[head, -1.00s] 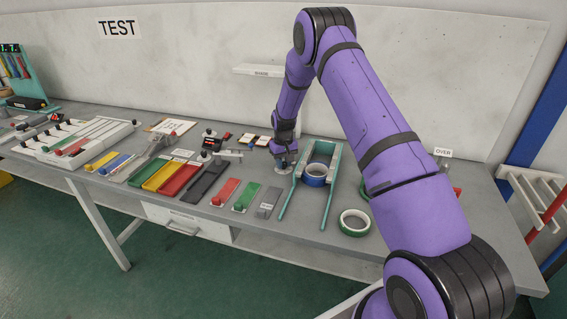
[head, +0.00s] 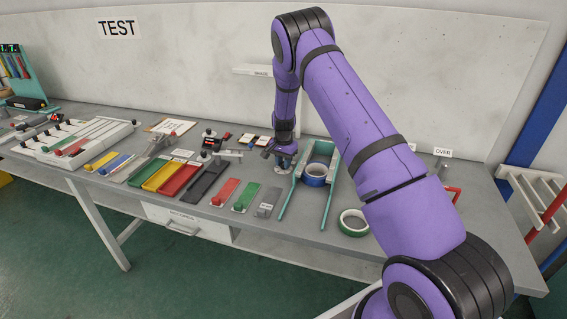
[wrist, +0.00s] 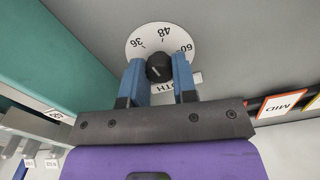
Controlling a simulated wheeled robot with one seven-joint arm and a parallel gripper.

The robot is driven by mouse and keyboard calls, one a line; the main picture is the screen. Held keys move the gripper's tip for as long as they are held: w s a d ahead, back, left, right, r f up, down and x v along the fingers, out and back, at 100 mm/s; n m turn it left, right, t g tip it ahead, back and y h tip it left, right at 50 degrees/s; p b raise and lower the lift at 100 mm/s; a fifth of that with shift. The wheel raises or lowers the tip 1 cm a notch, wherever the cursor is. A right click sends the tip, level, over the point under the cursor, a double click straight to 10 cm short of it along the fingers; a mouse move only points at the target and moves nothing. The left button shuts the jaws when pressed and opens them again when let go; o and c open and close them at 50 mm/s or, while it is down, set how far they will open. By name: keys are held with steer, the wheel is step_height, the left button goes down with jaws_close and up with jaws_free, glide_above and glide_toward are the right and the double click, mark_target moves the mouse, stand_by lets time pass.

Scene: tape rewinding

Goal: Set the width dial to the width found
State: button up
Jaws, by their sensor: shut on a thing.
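The width dial (wrist: 143,50) is a white disc with 36, 48 and 60 on its rim and a black knob (wrist: 159,67) at its centre. My gripper (wrist: 159,76) has its two blue fingers on either side of the knob and is shut on it. In the wrist view 48 is at the top of the disc, 36 to its left and 60 to its right. The label beside the dial is partly hidden by a finger, with "TH" showing. In the head view the dial (head: 284,169) is a small pale disc under my gripper (head: 284,160).
A teal frame (head: 330,192) holding a blue tape roll (head: 315,175) stands just right of the dial. A green tape roll (head: 354,222) lies nearer the front edge. Coloured trays (head: 179,180) lie to the left.

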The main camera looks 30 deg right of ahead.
steer(key=shift+m, duration=1.5)
steer(key=o, duration=0.9)
steer(key=shift+r, duration=0.1)
step_height(320, 180, up, 11)
steer(key=shift+f, duration=0.2)
